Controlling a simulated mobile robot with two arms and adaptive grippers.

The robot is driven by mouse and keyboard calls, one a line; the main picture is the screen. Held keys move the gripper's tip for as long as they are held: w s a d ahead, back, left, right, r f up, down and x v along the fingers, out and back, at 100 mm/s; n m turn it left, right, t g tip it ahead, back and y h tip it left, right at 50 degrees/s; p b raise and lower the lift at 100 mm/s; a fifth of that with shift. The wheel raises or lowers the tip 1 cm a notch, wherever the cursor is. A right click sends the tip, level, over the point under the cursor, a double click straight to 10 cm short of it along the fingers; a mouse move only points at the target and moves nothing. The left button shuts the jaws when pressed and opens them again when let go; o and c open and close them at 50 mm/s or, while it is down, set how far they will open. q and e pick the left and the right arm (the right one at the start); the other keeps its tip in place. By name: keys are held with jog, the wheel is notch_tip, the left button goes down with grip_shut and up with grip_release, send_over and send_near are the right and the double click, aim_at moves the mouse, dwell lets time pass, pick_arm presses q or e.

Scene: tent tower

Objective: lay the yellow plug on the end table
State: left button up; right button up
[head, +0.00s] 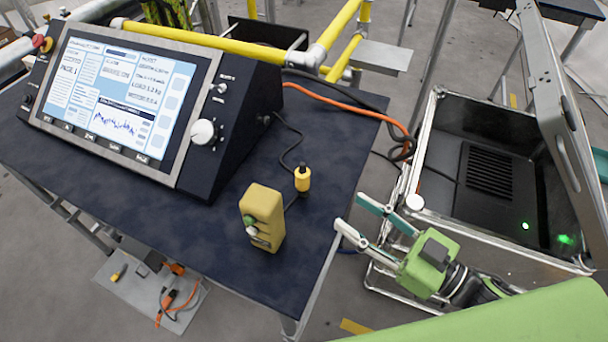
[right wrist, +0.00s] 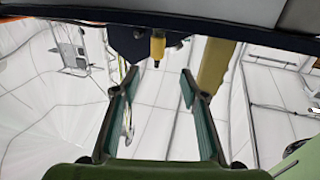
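The yellow plug (head: 302,180) is small, with a dark top, and appears upright over the dark blue table (head: 225,262) near its right edge. A black cable runs by it toward the console. I cannot tell whether the plug touches the tabletop. My right gripper (head: 350,212) is open and empty at the table's right edge, to the right of and a little below the plug in the head view. In the right wrist view the plug (right wrist: 158,46) shows beyond and between the open fingers (right wrist: 150,90). No other table is clearly identifiable as the end table. My left gripper is out of view.
A yellow control box (head: 262,218) stands left of the plug. A console with a lit screen (head: 115,98) fills the table's left. An open metal case (head: 480,165) stands right, and an orange cable (head: 345,104) crosses the back edge. The table's front is clear.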

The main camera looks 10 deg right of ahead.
aim_at(309, 176)
jog(key=shift+n+g+y, duration=0.6)
jog(key=shift+g, duration=0.2)
jog(key=w+a, duration=0.1)
jog(key=w, duration=0.1)
jog(key=w+a+r+p, duration=0.1)
jog(key=w, duration=0.1)
jog(key=w+a+r, duration=0.1)
jog(key=w, duration=0.1)
jog(key=shift+w+a+p, duration=0.15)
jog(key=shift+a+p, duration=0.05)
jog(key=shift+p, duration=0.2)
jog(key=shift+x, duration=0.8)
jog(key=p+x, duration=0.2)
jog(key=x, duration=0.2)
jog(key=shift+w+a+f+p, duration=0.15)
jog(key=shift+a+f+p, duration=0.05)
jog(key=shift+a+p, duration=0.15)
jog(key=shift+w+a+f, duration=0.15)
jog(key=shift+w+a, duration=0.05)
jog(key=shift+a, duration=0.05)
grip_shut()
